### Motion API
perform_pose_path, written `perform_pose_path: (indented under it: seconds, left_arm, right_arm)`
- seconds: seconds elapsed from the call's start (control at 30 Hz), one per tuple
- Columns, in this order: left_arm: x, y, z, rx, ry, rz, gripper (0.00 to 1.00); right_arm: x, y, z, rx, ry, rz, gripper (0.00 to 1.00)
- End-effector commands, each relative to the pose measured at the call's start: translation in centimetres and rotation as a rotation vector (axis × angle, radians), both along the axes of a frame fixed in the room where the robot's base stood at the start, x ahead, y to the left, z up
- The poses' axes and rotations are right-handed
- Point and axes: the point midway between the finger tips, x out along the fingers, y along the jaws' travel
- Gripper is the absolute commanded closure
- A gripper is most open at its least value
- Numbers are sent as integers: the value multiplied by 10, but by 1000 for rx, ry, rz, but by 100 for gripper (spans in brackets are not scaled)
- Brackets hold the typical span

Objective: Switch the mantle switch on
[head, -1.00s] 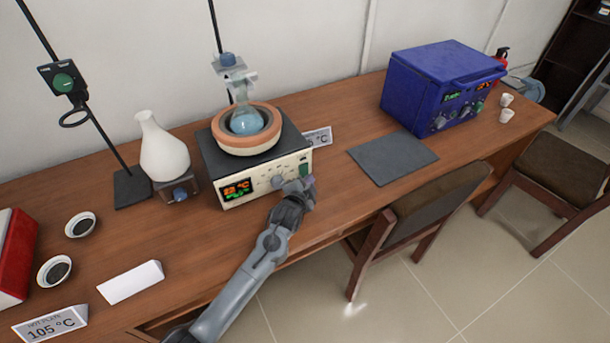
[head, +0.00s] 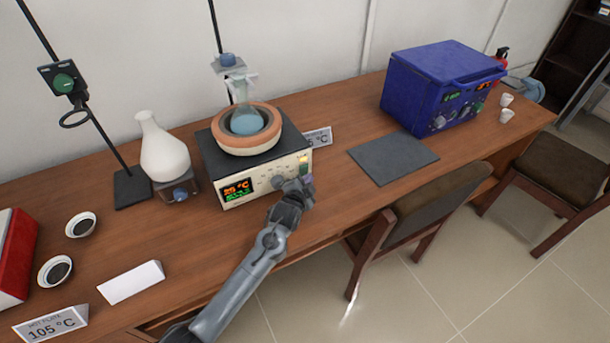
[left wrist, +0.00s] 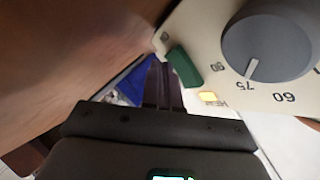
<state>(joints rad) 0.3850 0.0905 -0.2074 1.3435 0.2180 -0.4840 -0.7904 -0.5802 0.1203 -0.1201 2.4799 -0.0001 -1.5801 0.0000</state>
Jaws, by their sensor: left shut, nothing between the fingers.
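The heating mantle (head: 258,167) is a cream-fronted box with a dark top, an orange-rimmed bowl and a round flask in it. Its front has a lit display (head: 238,188) and a grey knob (left wrist: 268,45). The green mantle switch (left wrist: 184,67) sits at the panel's edge, beside a glowing yellow lamp (left wrist: 208,97). My left gripper (head: 301,186) is shut and empty, just in front of the panel's right end, close to the switch. In the left wrist view its fingers (left wrist: 165,88) are beside the switch; I cannot tell whether they touch it.
A white flask (head: 163,150) on a small stirrer stands left of the mantle, by a stand rod. A blue furnace (head: 440,85) and a dark mat (head: 393,158) are to the right. A chair (head: 420,215) is at the bench's front edge.

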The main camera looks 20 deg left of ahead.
Motion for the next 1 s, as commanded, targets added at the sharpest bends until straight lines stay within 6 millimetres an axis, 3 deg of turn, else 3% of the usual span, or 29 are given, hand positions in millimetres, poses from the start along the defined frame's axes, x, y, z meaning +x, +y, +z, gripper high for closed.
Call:
perform_pose_path:
  seconds: [0.3, 0.77, 1.0]
  left_arm:
    - [-8, -10, 3, 0, 1, -1, 100]
    - [-10, -13, 2, 0, 0, -1, 100]
    - [-21, -27, 7, -1, 2, -2, 100]
  right_arm:
    - [0, 0, 15, 0, 0, 0, 31]
    - [0, 0, 17, 0, 0, 0, 31]
    - [0, 0, 36, 0, 0, 0, 31]
